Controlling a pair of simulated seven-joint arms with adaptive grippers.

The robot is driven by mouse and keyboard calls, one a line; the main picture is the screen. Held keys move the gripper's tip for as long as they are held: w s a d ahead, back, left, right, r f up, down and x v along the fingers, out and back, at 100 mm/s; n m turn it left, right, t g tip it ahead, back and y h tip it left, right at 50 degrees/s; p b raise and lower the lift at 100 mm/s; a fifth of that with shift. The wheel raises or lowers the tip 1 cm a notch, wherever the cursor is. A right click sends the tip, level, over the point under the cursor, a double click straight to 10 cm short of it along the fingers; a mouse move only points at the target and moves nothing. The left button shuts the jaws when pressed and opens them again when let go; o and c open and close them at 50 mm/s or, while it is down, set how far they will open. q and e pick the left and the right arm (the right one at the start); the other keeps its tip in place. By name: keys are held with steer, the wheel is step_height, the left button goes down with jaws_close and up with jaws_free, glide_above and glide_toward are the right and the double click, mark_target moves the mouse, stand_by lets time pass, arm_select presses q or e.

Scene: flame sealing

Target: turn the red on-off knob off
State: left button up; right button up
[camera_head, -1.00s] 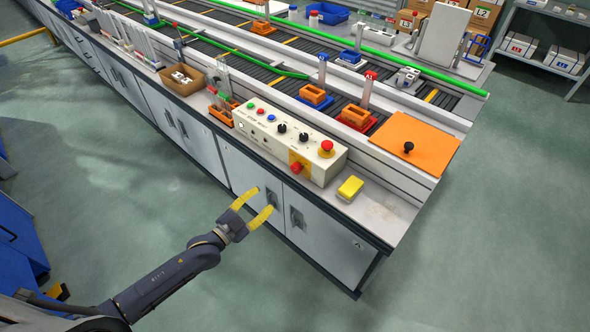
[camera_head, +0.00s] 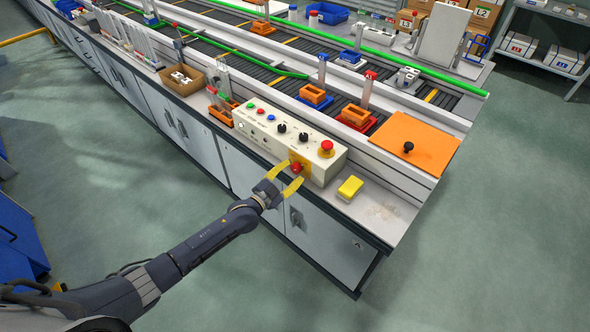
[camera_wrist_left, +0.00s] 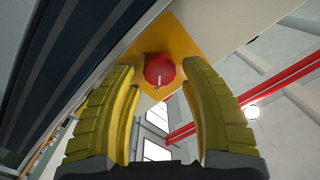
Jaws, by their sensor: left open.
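The red on-off knob (camera_head: 296,167) sits on a yellow plate (camera_head: 305,161) on the front face of the white control box (camera_head: 270,128). In the left wrist view the red knob (camera_wrist_left: 160,69) shows a small white mark and lies ahead, between the fingertips. My left gripper (camera_head: 287,176) is open, its yellow fingers pointing at the knob from the front. In the left wrist view my left gripper (camera_wrist_left: 158,80) has its fingers on either side of the knob; whether they touch it I cannot tell. My right gripper is not in view.
A red emergency button (camera_head: 326,147) and two black knobs (camera_head: 303,137) are on the box's top. A yellow sponge (camera_head: 350,188) lies right of the box. An orange board (camera_head: 415,144) is behind it. The floor in front of the cabinet is clear.

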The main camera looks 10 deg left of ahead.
arm_select(q)
steer(key=shift+x, duration=1)
jaws_close()
